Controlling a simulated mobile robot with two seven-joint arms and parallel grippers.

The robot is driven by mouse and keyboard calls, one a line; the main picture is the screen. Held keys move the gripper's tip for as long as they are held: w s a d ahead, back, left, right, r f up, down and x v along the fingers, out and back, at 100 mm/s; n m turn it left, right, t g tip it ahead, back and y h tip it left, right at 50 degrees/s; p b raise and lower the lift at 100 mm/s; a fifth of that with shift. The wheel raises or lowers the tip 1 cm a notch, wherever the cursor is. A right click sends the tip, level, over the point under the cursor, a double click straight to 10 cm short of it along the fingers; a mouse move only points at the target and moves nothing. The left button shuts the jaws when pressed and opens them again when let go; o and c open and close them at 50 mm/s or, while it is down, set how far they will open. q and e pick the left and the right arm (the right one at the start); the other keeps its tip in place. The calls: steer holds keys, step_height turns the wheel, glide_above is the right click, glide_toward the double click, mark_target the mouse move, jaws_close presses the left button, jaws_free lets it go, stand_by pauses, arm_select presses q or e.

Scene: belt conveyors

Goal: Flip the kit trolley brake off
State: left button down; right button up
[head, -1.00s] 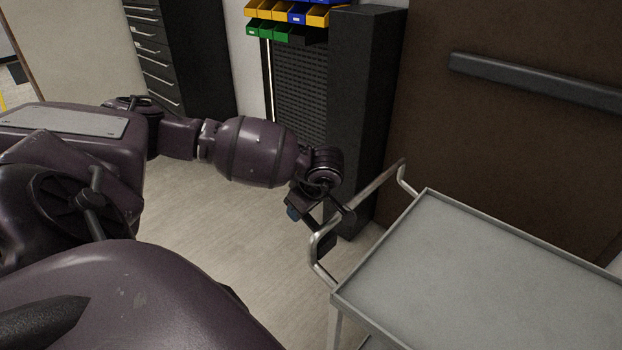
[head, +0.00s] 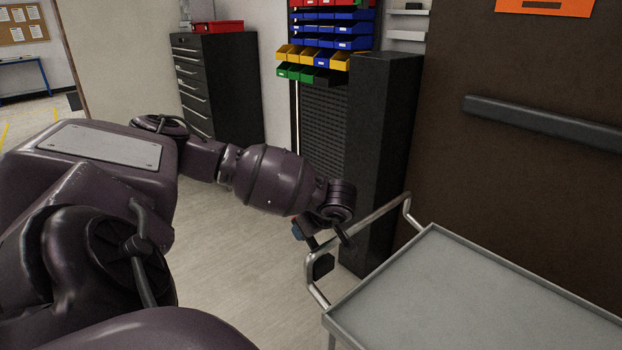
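The kit trolley (head: 470,290) stands at the lower right, with a bare grey top tray and a raised rim. Its bent metal handle (head: 375,217) sticks out on the left side. My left gripper (head: 322,258) points down at the handle, close to its near bend. The wrist and handle partly cover the gripper, so I cannot tell whether its fingers are apart or whether it touches the bar. The trolley's brake, wheels and lower part are not visible. My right gripper is not in view.
A tall dark cabinet (head: 382,150) stands behind the handle. A brown panel with a dark horizontal rail (head: 540,122) rises behind the trolley. A black drawer cabinet (head: 215,85) and several coloured bins (head: 320,58) are at the back. Pale floor (head: 225,250) is clear left of the trolley.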

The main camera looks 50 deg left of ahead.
arm_select(q)
steer(key=shift+s, duration=0.1)
stand_by(0.3)
steer(key=shift+a, duration=0.1)
steer(key=c, duration=0.8)
jaws_free()
steer(key=shift+o, duration=0.2)
steer(key=shift+v, duration=5.5)
steer(key=shift+f, duration=0.1)
